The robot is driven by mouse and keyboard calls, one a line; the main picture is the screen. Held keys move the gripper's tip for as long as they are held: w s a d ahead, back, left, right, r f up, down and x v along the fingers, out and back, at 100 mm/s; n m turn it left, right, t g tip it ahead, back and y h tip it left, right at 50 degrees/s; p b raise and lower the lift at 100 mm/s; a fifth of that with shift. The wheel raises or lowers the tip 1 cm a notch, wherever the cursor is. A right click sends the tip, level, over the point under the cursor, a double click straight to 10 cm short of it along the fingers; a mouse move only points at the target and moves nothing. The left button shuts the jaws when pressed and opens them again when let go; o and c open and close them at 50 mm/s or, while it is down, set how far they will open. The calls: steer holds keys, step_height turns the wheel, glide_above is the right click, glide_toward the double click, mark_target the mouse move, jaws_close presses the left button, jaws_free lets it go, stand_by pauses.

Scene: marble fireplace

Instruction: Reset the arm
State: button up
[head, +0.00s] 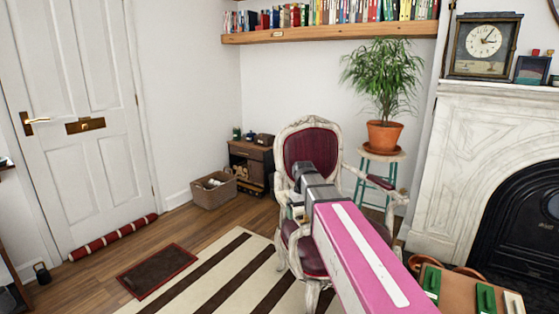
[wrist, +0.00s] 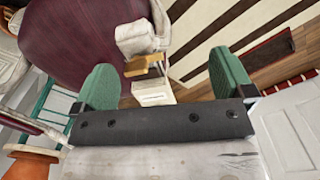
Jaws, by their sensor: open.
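My arm, with its pink and white link (head: 362,262), reaches from the lower right of the head view across the front of a burgundy, white-framed chair (head: 305,142). In the head view its end hides part of the seat, and the fingers cannot be made out clearly. In the wrist view my gripper (wrist: 165,84) is open, with two green fingers wide apart. I see nothing held. A pale blocky part with a yellowish piece shows beyond the gap; I cannot tell what it is. The burgundy chair upholstery (wrist: 75,38) fills the upper left there.
A plant pot (head: 383,135) stands on a teal-legged stool (head: 388,157) behind the chair. The marble fireplace (head: 455,150) is at right. A wooden surface (head: 455,294) with green items is at lower right. A striped rug (head: 215,272) and dark mat (head: 157,270) lie on open floor at left.

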steer(key=s+d+f+m, duration=0.2)
steer(key=s+d+f, duration=0.3)
steer(key=s+f, duration=0.3)
steer(key=s+d+f+m, duration=0.1)
steer(key=s+d+f, duration=0.4)
steer(key=s+f, duration=0.3)
steer(key=shift+f+m, duration=0.4)
steer(key=shift+f, duration=0.3)
steer(key=shift+w, duration=0.1)
stand_by(0.8)
